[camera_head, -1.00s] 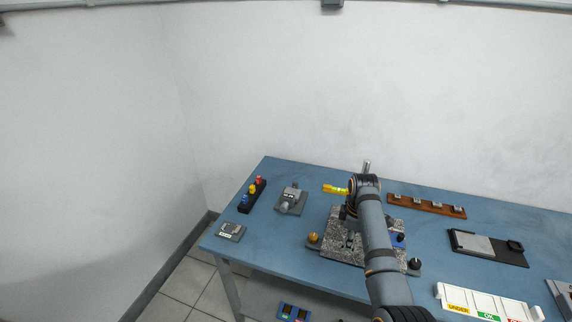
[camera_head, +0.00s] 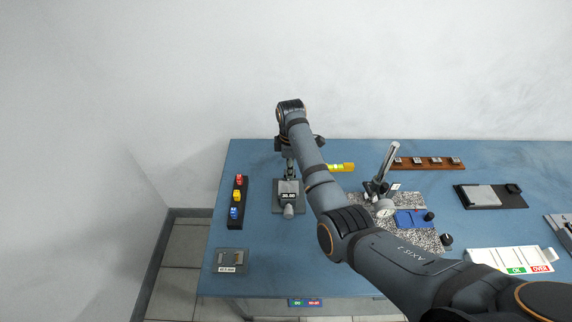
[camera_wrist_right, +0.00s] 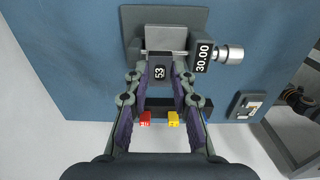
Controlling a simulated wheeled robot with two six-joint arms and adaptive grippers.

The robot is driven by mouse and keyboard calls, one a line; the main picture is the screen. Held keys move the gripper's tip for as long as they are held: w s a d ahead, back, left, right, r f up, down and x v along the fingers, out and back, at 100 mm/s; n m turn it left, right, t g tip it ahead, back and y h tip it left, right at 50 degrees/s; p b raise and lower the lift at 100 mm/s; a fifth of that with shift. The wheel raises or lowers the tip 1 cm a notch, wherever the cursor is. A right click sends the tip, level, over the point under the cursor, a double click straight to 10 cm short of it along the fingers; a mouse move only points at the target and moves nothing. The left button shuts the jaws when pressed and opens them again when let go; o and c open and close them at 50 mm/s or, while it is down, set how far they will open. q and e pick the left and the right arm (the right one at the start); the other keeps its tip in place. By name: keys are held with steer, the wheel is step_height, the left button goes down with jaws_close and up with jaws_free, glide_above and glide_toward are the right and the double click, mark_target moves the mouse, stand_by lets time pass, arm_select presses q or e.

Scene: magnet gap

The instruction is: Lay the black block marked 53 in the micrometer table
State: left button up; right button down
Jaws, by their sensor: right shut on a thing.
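The black block marked 53 (camera_wrist_right: 160,72) is between the fingertips of my right gripper (camera_wrist_right: 160,80) in the right wrist view. The gripper is shut on it. The micrometer table (camera_wrist_right: 165,38), grey with a 30.00 display (camera_wrist_right: 203,55) and a silver thimble, lies right beyond the block. Whether the block touches it, I cannot tell. In the head view, the micrometer table (camera_head: 288,187) stands at the left of the blue table, with my right gripper (camera_head: 289,158) at its far side. The block is not discernible there. My left gripper is not in view.
A black rack (camera_head: 243,190) with red, yellow and blue pieces stands left of the micrometer. A small grey plate (camera_head: 231,261) lies at the front left. A granite plate (camera_head: 425,235) with a gauge stand (camera_head: 381,170) is to the right. A yellow level (camera_head: 341,167) lies behind my arm.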

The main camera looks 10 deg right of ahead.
mark_target(289, 185)
steer(key=shift+w+a+p, duration=0.25)
steer(key=shift+w+p, duration=0.1)
steer(key=shift+p, duration=0.45)
steer(key=shift+f+b, duration=0.45)
steer(key=shift+f, duration=0.2)
steer(key=shift+d+f, duration=0.1)
steer(key=shift+f, duration=0.25)
steer(key=shift+s+f+b, duration=0.1)
steer(key=shift+f+b, duration=0.25)
steer(key=shift+f, duration=0.05)
step_height(289, 185, down, 2)
steer(key=shift+f+b, duration=0.1)
steer(key=shift+b, duration=0.4)
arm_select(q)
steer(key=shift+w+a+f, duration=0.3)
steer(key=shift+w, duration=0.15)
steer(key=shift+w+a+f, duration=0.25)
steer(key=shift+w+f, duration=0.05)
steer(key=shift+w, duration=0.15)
arm_select(e)
steer(key=shift+f, duration=0.35)
steer(key=shift+s+f, duration=0.1)
